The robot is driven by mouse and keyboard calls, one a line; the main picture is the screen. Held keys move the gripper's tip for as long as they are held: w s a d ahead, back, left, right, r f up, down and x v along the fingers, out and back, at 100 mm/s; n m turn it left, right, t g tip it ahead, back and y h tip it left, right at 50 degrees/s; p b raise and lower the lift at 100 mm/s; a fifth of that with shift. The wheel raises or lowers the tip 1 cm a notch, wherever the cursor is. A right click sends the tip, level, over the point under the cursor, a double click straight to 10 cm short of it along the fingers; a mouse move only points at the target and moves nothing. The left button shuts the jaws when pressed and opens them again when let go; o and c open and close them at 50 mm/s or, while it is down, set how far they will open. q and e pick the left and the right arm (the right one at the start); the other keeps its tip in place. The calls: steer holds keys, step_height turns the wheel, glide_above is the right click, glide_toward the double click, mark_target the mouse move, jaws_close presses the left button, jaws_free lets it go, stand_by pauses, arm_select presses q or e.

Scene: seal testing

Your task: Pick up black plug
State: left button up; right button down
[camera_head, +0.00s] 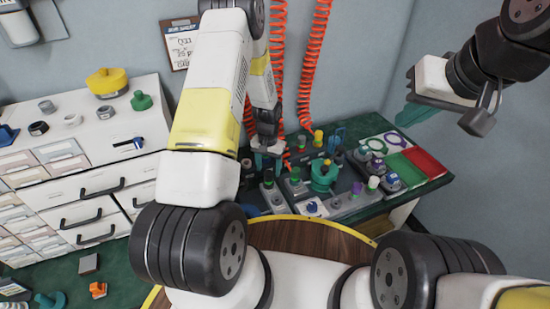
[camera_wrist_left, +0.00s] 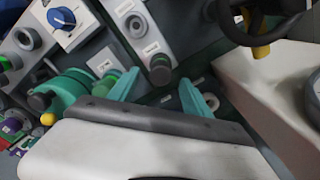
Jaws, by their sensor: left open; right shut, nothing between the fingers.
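A black plug (camera_wrist_left: 160,70) with a round top stands on a narrow grey block (camera_wrist_left: 136,25) in the left wrist view. My left gripper (camera_wrist_left: 161,92) is open, with its two teal fingers apart and the plug seen between their tips. The plug does not look gripped; I cannot tell how far the fingers are from it. In the head view my left gripper (camera_head: 268,149) is low over the left end of the testing bench, its fingers hard to make out. My right gripper (camera_head: 408,114) is shut and empty in the air at the right, away from the bench.
The green bench (camera_head: 432,186) holds a teal valve-like fixture (camera_head: 323,175), several coloured plugs on grey blocks and a red tray (camera_head: 424,162). Orange coiled hoses (camera_head: 311,75) hang behind my left arm. A white drawer cabinet (camera_head: 85,180) stands left. Close neighbours leave little room around the plug.

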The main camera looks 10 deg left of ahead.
mark_target(268, 173)
arm_select(q)
step_height(268, 173, down, 5)
steer(key=shift+s+r, duration=0.1)
steer(key=shift+r, duration=0.1)
jaws_close()
